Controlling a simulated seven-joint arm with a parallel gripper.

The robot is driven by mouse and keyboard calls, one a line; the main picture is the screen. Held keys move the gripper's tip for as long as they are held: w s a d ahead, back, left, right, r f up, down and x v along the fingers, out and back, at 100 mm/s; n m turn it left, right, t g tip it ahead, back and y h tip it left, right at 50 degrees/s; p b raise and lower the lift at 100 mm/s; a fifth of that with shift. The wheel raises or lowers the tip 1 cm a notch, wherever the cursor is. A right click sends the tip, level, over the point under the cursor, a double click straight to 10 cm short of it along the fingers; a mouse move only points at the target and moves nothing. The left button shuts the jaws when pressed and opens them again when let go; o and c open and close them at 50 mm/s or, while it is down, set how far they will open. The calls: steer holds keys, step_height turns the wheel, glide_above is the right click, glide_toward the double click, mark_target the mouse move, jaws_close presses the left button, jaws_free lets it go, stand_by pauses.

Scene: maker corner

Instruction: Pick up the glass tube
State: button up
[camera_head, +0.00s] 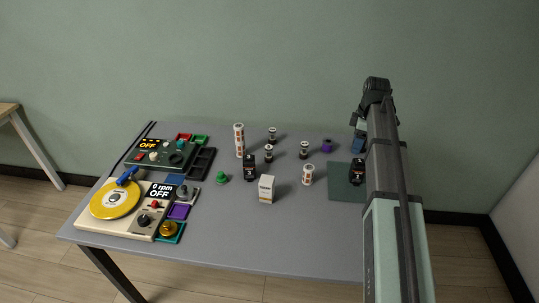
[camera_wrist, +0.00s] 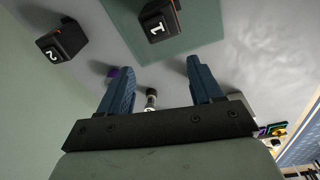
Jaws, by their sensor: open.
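Several small upright cylinders stand mid-table, and I cannot tell for certain which is the glass tube. Three have dark caps and pale middles: the back one (camera_head: 272,135), the middle one (camera_head: 268,153) and the right one (camera_head: 304,150). A short white-and-orange cylinder (camera_head: 308,174) and a tall one (camera_head: 239,141) stand near them. My gripper (camera_wrist: 158,65) is open, its blue fingers apart with nothing held. In the wrist view a small dark-and-pale cylinder (camera_wrist: 151,98) shows between the fingers, beyond them, partly hidden by my gripper. In the head view my arm partly hides my gripper (camera_head: 359,145) at the right.
A green mat (camera_head: 342,183) bears a black block marked 1 (camera_wrist: 157,28). A block marked 2 (camera_wrist: 62,42) lies off the mat. A white box (camera_head: 267,189), purple piece (camera_head: 326,146) and green knob (camera_head: 222,177) stand mid-table. Devices fill the left; the front right is clear.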

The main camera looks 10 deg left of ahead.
steer(key=w+a+f+m+t+y, duration=0.2)
steer(key=a+f+m, duration=0.1)
steer(key=a+m, duration=0.55)
steer(key=m+t+y, duration=0.7)
steer(key=m, duration=2.7)
glide_above(271, 153)
steer(key=s+d, duration=0.4)
steer(key=f, duration=0.8)
steer(key=shift+w, duration=0.25)
steer(key=shift+x, duration=3.85)
steer(key=shift+s+f, duration=0.15)
steer(key=shift+f, duration=0.05)
